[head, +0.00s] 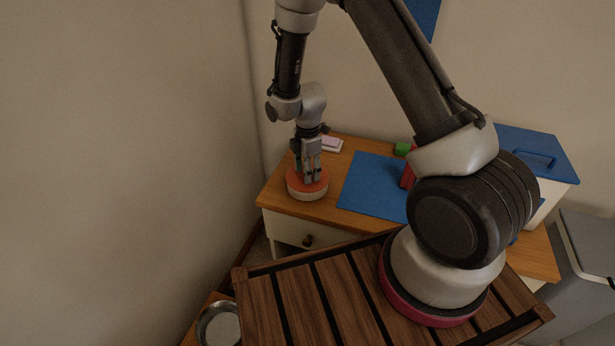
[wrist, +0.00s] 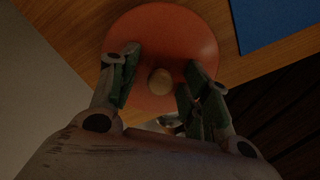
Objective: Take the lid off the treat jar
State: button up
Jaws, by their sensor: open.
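The treat jar (head: 308,193) is short and pale and stands at the left end of the wooden table top. Its round orange-red lid (head: 295,183) lies on it. In the wrist view the lid (wrist: 165,25) shows from above with a round tan knob (wrist: 160,81) at its middle. My gripper (head: 312,181) points down over the lid. In the wrist view my gripper (wrist: 160,72) is open, with its fingers on either side of the knob and a gap on each side. I cannot tell how far the fingertips are above the lid.
A blue mat (head: 370,186) lies right of the jar, with a red object (head: 408,177) partly hidden by my arm. A pale pink-white block (head: 331,144) and a green block (head: 402,149) lie behind. A blue-lidded box (head: 540,150) stands right. The wall is close on the left.

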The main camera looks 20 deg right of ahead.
jog(key=shift+c, duration=0.4)
grip_shut()
